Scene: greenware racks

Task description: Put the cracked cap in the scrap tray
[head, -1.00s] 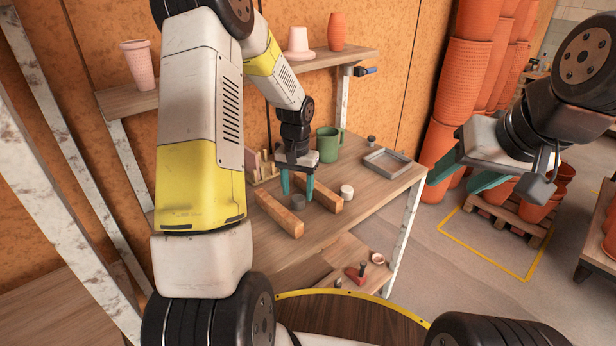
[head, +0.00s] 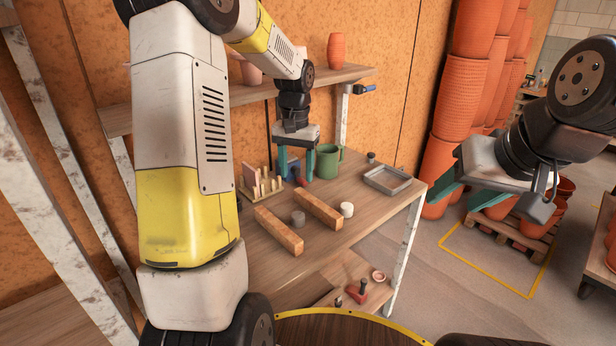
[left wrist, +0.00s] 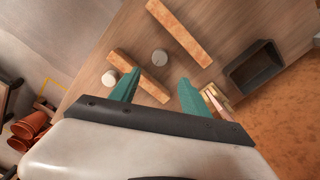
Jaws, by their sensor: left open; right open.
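A grey cap (head: 298,218) stands on the table between two orange-brown bars (head: 279,232) (head: 318,210); it also shows in the left wrist view (left wrist: 159,57). A white cap (head: 346,210) stands just right of the right bar and also shows in the left wrist view (left wrist: 109,77). I cannot make out a crack on either. A shallow grey tray (head: 371,182) lies empty at the table's right. My left gripper (head: 296,172) is open and empty, above and behind the grey cap. My right gripper (head: 470,198) is open, off the table's right side.
A dark open bin (left wrist: 255,67) shows in the left wrist view. A shelf (head: 237,95) runs above the table. The table's front right is clear.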

